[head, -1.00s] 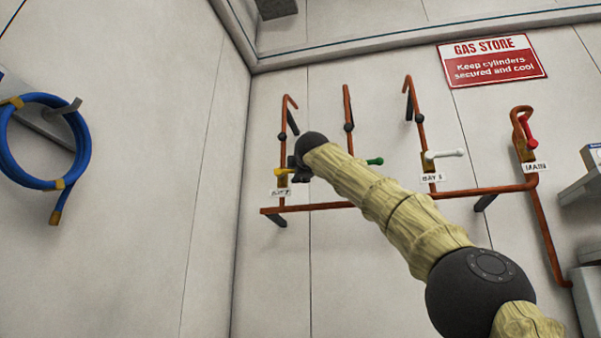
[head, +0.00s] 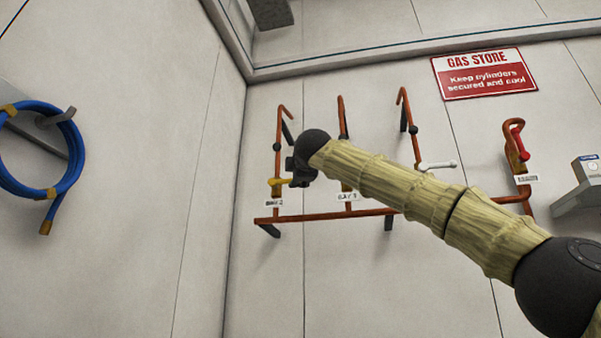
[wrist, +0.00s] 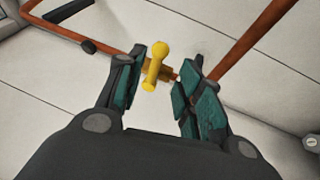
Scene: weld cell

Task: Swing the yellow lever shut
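The yellow lever (head: 281,182) is on the leftmost upright copper pipe (head: 278,146), above a small white label. In the head view it sticks out sideways to the right of that pipe. My gripper (head: 298,176) is right at its right end and partly hides it. In the wrist view the lever (wrist: 154,66) stands between the two spread fingers of my gripper (wrist: 158,74), nearer the left finger. The gripper looks open. I cannot tell whether the left finger touches the lever.
A white lever (head: 437,165) and a red lever (head: 523,145) are on pipes to the right. My arm hides part of the pipes between. A horizontal copper pipe (head: 325,216) runs below. A blue hose (head: 35,188) hangs on the left wall. A red sign (head: 485,74) is above.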

